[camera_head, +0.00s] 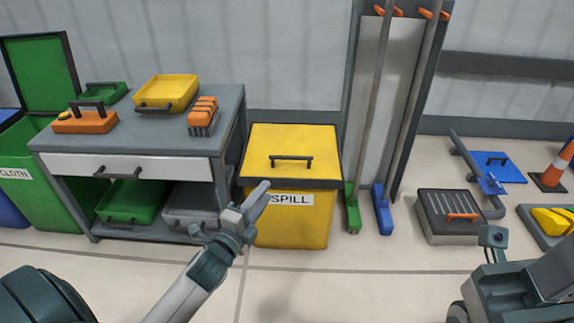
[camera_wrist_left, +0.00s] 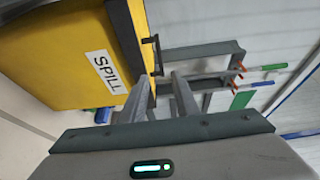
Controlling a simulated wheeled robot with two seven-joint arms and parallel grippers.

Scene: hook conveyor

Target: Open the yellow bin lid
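The yellow bin (camera_head: 312,233), labelled SPILL, stands on the floor in the middle of the head view. Its yellow lid (camera_head: 305,138) lies shut, with a dark bar handle (camera_head: 291,159) near the front edge. My left gripper (camera_head: 259,194) is in front of the bin's left front corner, lower in the picture than the handle. In the left wrist view its two fingertips (camera_wrist_left: 163,88) are apart with nothing between them; the bin (camera_wrist_left: 68,62) and dark handle (camera_wrist_left: 148,44) lie beyond. My right gripper (camera_head: 492,242) shows partly at lower right; its fingers are unclear.
A grey workbench (camera_head: 226,108) with trays stands close left of the bin. A green bin (camera_head: 30,165) with its lid up is farther left. A tool rack with a green broom (camera_head: 352,208) and blue broom (camera_head: 382,210) is right of the bin. A grey crate (camera_head: 433,230) sits farther right.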

